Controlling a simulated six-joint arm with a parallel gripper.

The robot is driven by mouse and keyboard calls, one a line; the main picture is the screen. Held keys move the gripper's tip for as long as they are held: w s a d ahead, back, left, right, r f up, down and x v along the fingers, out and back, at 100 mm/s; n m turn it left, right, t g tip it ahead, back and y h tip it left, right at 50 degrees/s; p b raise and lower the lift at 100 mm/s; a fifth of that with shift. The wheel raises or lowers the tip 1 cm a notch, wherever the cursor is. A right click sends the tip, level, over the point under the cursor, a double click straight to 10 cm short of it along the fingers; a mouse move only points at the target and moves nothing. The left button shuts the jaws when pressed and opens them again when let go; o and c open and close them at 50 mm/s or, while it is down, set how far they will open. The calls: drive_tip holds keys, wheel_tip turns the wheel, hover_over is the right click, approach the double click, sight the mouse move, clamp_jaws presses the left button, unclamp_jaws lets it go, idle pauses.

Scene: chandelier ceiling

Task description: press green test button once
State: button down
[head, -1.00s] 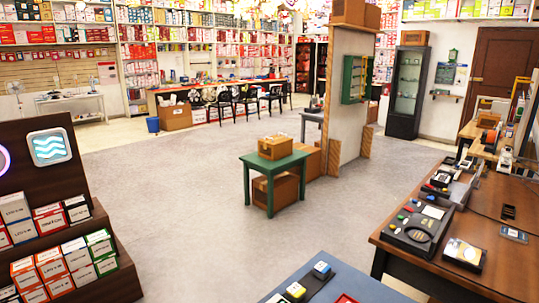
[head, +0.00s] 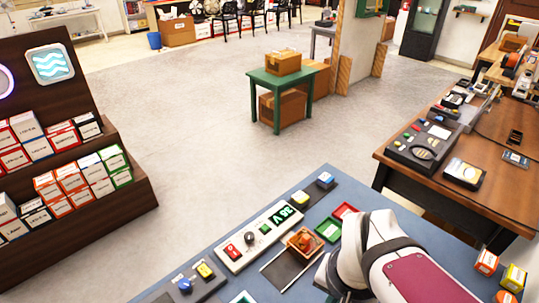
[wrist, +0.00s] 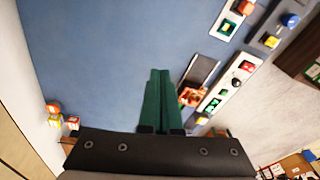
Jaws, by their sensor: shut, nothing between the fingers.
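A green square button (wrist: 228,27) sits on a pale panel at the top of the wrist view, with a red square button (wrist: 245,7) beside it. In the head view only a sliver of that pale panel with some green (head: 243,298) shows at the bottom edge. My gripper (wrist: 160,73) has green fingers held together, with nothing between them. They are over the blue tabletop, apart from the green button, which lies up and right of the fingertips in the wrist view. In the head view my white arm hides the fingers.
Small boxes (head: 487,262) stand at right. The table beneath my fingers is clear.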

drive_tip(key=w+t, duration=0.2)
drive_tip(key=w, duration=0.7)
drive_tip(key=n+t+y, duration=0.1)
drive_tip(key=t+y, duration=0.2)
drive_tip(key=t, duration=0.2)
hover_over(265, 231)
wheel_tip(265, 231, down, 8)
drive_tip(key=shift+f, duration=0.15)
drive_tip(key=shift+f, duration=4.25)
drive_tip(key=shift+f, duration=0.15)
drive_tip(key=shift+f, duration=0.25)
